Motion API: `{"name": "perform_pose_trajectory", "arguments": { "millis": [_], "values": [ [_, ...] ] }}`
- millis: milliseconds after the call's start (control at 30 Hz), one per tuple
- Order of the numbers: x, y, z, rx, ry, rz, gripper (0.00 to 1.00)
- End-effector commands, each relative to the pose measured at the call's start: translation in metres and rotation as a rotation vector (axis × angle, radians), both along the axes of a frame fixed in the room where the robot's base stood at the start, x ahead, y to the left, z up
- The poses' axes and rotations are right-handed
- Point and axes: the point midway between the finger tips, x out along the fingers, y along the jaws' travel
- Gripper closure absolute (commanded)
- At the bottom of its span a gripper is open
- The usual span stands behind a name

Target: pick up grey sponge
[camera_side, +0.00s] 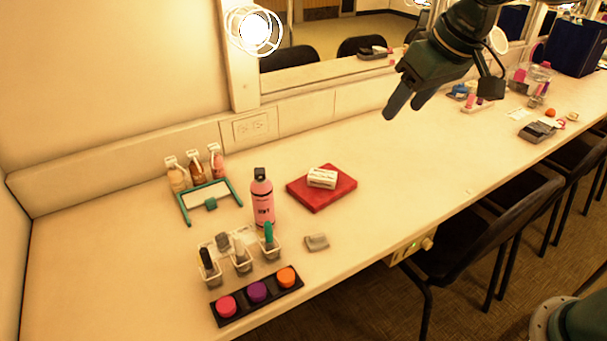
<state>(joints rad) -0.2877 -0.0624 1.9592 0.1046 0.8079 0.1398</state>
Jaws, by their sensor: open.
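The grey sponge (316,242) is a small grey block lying flat on the long cream counter (400,160), near its front edge. It sits just right of the clear cups with brushes. My gripper (402,107) is dark and empty, high above the counter toward the back. Its two fingers are apart and point down and left. It is up and to the right of the sponge, well away from it.
A pink bottle (262,200) stands behind and left of the sponge. Brush cups (241,261) and a tray of coloured pots (256,292) are left. Counter right of the sponge is clear.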

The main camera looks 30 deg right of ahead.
Motion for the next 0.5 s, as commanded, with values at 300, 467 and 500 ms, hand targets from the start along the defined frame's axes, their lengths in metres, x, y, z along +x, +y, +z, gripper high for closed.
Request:
{"name": "perform_pose_trajectory", "arguments": {
  "millis": [300,467,500],
  "values": [
    [0.066,0.063,-0.031,-0.004,0.020,0.027,0.49],
    [0.093,0.098,-0.054,-0.007,0.028,0.039,0.49],
    [0.099,0.107,-0.060,-0.007,0.029,0.042,0.49]
  ]
}}
